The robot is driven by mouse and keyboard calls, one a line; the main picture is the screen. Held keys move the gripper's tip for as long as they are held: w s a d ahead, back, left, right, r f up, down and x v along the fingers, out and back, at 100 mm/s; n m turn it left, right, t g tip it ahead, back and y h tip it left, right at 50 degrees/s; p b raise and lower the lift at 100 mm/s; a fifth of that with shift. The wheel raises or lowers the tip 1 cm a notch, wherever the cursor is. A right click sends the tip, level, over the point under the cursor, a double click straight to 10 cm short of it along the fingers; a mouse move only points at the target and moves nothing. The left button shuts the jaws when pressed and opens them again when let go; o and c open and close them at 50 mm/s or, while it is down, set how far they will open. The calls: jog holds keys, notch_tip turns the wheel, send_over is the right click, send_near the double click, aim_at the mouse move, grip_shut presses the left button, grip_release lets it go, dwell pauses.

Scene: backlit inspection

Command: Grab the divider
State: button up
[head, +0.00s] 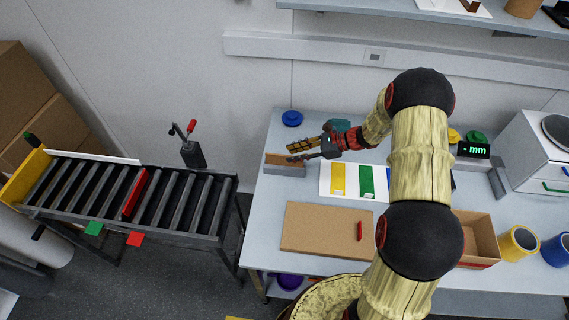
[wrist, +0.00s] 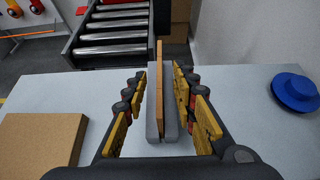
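A thin upright wooden board, which looks like the divider (wrist: 159,100), stands in a grey slotted holder (wrist: 153,124) on the table. In the head view the divider (head: 283,159) and its grey holder (head: 286,171) are near the table's left end. My gripper (head: 290,153) is open, its yellow-padded fingers pointing left over the holder. In the wrist view my gripper (wrist: 160,77) has one finger on each side of the divider, with visible gaps. The divider's far end runs toward the top of the wrist view.
A blue knobbed disc (head: 292,118) lies behind the holder. A brown board (head: 325,229) and a white sheet with coloured strips (head: 353,182) lie to the right. A roller conveyor (head: 130,198) with a red bar (head: 135,194) stands left, across a gap from the table.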

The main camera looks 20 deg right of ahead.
aim_at(284, 156)
jog(key=x, duration=0.4)
jog(key=shift+a+f, duration=0.15)
jog(key=shift+f, duration=0.05)
jog(key=shift+c, duration=0.8)
grip_shut()
